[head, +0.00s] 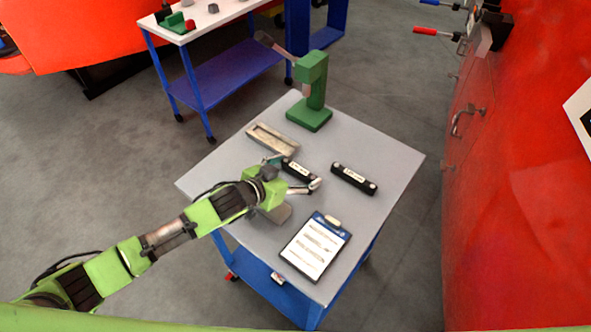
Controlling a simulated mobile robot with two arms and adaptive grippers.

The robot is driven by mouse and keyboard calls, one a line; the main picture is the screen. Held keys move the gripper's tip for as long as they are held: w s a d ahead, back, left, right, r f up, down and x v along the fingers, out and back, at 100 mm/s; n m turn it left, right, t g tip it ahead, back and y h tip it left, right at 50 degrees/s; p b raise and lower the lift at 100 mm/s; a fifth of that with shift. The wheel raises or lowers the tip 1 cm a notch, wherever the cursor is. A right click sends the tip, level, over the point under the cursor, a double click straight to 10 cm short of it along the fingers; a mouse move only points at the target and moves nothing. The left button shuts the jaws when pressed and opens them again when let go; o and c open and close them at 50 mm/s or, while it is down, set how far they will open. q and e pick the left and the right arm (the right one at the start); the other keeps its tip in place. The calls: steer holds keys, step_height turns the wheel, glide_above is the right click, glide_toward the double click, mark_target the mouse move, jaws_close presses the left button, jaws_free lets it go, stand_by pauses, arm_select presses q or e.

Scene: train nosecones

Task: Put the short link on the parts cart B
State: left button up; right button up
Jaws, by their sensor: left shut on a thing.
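My left gripper (294,172) reaches in from the left over the near grey-topped table. A second black link (354,178) with a white label lies just to the right. The labels are too small to read, so I cannot tell which link is the short one. A wheeled cart (222,80) with a white top and blue frame stands at the back left; no letter shows on it. My right gripper is out of view.
The near table (390,150) also bears a green press (311,95), a metal tray (272,138) and a clipboard (316,247). Several small parts, green and grey, lie on the back cart. A red train body (515,200) stands at the right. Grey floor separates table and cart.

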arm_select(q)
steer(key=shift+f, duration=0.1)
steer(key=o, duration=1.3)
steer(key=shift+s+a, duration=0.1)
steer(key=b+v, duration=0.1)
steer(key=v, duration=1.1)
